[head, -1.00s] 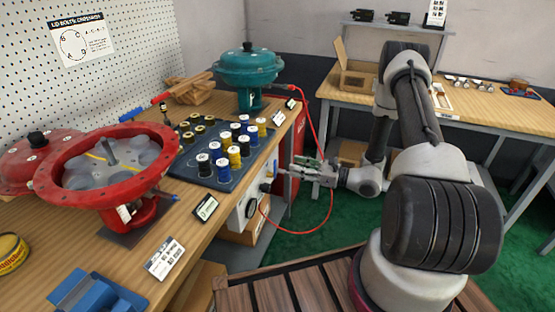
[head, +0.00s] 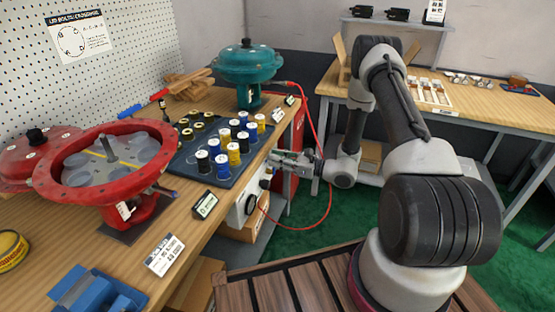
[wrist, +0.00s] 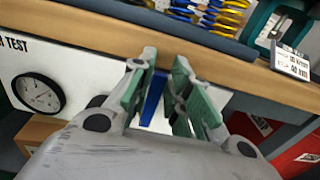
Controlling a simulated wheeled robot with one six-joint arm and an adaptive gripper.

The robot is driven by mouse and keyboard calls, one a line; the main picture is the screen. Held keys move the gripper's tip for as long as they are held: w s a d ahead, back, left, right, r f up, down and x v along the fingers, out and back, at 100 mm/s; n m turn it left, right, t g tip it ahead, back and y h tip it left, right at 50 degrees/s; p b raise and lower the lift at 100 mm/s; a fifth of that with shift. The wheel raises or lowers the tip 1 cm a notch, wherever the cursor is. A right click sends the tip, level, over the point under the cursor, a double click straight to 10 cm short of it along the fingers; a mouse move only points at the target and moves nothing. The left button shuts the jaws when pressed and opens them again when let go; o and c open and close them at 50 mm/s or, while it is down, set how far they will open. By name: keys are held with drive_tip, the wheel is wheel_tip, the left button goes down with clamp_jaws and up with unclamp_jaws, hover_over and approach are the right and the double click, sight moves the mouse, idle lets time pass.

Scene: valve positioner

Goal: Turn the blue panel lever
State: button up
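The blue panel lever (wrist: 153,98) shows in the wrist view between my gripper's two green-padded fingers, closer to the left finger. My gripper (wrist: 164,68) is open around it, with a gap to the right finger; I cannot tell whether the left finger touches it. In the head view my gripper (head: 277,157) is at the bench's front edge, by the white panel (head: 238,217) below the top. The lever is not clear in the head view. The white panel also shows in the wrist view (wrist: 75,62), with a round gauge (wrist: 39,93) left of the lever.
The bench's wooden edge (wrist: 120,42) runs just above my fingertips. A dark tray (head: 232,180) of spools stands near that edge. A red hose (head: 328,170) hangs to the right of my gripper. A red cabinet (wrist: 305,158) is at lower right in the wrist view.

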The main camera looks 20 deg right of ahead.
clamp_jaws()
